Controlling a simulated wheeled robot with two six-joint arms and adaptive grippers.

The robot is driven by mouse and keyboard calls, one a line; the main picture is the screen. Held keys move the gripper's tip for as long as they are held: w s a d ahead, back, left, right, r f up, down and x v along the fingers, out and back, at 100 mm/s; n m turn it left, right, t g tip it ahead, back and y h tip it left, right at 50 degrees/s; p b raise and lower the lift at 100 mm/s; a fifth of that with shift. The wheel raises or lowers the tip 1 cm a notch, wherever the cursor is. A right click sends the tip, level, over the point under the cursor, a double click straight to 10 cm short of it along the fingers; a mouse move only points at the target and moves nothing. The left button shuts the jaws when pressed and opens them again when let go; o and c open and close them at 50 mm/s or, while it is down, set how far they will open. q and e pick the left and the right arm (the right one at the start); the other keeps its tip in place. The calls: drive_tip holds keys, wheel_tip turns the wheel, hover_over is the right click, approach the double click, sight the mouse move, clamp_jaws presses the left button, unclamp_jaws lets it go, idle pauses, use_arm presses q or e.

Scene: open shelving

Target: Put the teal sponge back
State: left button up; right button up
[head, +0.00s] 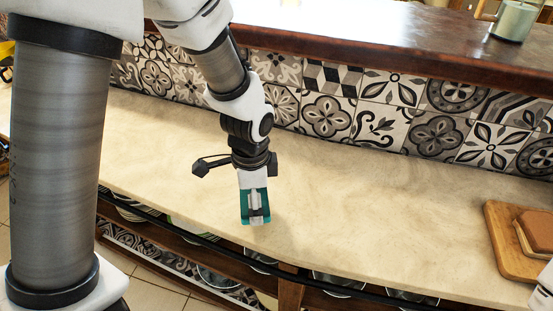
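The teal sponge (246,212) is at the front part of the beige counter, in the middle-left of the head view. My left gripper (257,212) points down right at it. One pale finger with a dark tip lies across the front of the sponge, and teal shows on both sides of that finger. The other finger is hidden, so I cannot tell if the grip is closed on the sponge. I also cannot tell if the sponge's lower edge touches the counter. My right gripper is not in view.
A wooden board (507,245) with a brown-and-cream block (537,232) lies at the counter's right end. A dark raised ledge (400,40) with a green mug (514,20) runs behind the tiled wall (385,100). Shelves with dishes (338,281) are below. The middle counter (390,205) is clear.

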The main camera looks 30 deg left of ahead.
use_arm(q)
drive_tip(key=w+a, duration=0.1)
drive_tip(key=w, duration=0.1)
drive_tip(key=w+a, duration=0.1)
drive_tip(key=w, duration=0.1)
drive_tip(key=w+a, duration=0.1)
drive_tip(key=shift+w+a+f, duration=0.25)
drive_tip(key=shift+w+f, duration=0.1)
drive_tip(key=shift+w, duration=0.05)
drive_tip(key=shift+w+a+f, duration=0.15)
drive_tip(key=shift+w+f, duration=0.05)
drive_tip(key=shift+f, duration=1.6)
drive_tip(key=shift+s+f, duration=0.1)
drive_tip(key=o, duration=0.8)
drive_tip(key=shift+c, duration=0.2)
wheel_tip(320, 180, up, 12)
drive_tip(key=shift+p, duration=0.45)
